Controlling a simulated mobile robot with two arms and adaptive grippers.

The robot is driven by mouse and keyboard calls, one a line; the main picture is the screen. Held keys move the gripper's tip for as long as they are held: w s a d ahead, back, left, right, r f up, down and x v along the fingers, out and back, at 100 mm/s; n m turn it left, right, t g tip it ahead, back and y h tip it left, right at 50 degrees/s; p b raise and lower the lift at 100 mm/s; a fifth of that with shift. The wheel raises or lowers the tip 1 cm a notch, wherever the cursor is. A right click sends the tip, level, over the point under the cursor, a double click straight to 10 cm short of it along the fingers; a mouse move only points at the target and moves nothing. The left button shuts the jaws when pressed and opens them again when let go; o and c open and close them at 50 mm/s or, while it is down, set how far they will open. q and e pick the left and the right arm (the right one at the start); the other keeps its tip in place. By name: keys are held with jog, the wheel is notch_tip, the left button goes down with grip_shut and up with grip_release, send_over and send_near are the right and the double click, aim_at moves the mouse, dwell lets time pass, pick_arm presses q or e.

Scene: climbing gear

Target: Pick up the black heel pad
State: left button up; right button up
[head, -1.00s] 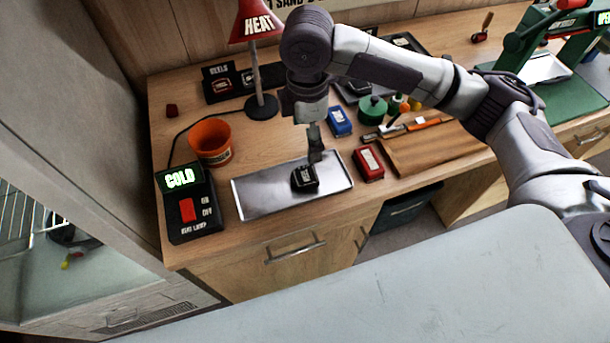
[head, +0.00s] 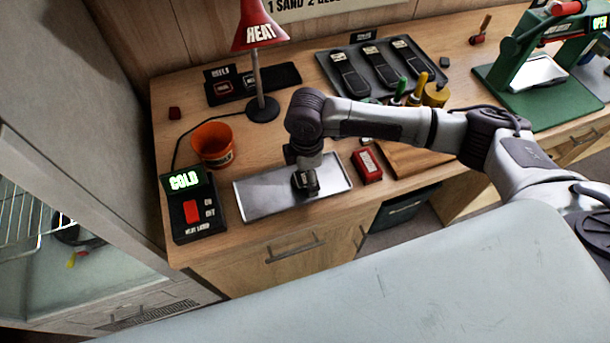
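A small black block with a pale label, the black heel pad (head: 306,183), lies on the silver metal tray (head: 258,197) near the tray's right end. My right arm comes in from the right and bends down over the tray. My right gripper (head: 304,175) is directly over the heel pad, pointing down. Its fingertips are at or just above the pad and blend with its dark shape, so I cannot tell if they are open or closed on it. My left gripper is not in view.
A red block (head: 367,166) stands right of the tray. A black switch box (head: 194,214) with a lit COLD sign stands left. An orange cup (head: 212,144) and a red HEAT lamp (head: 259,32) are behind. A dark rack of black soles (head: 372,65) lies at the back.

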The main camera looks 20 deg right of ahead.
jog(key=shift+f, duration=0.1)
jog(key=c, duration=1.1)
jog(key=shift+c, duration=0.7)
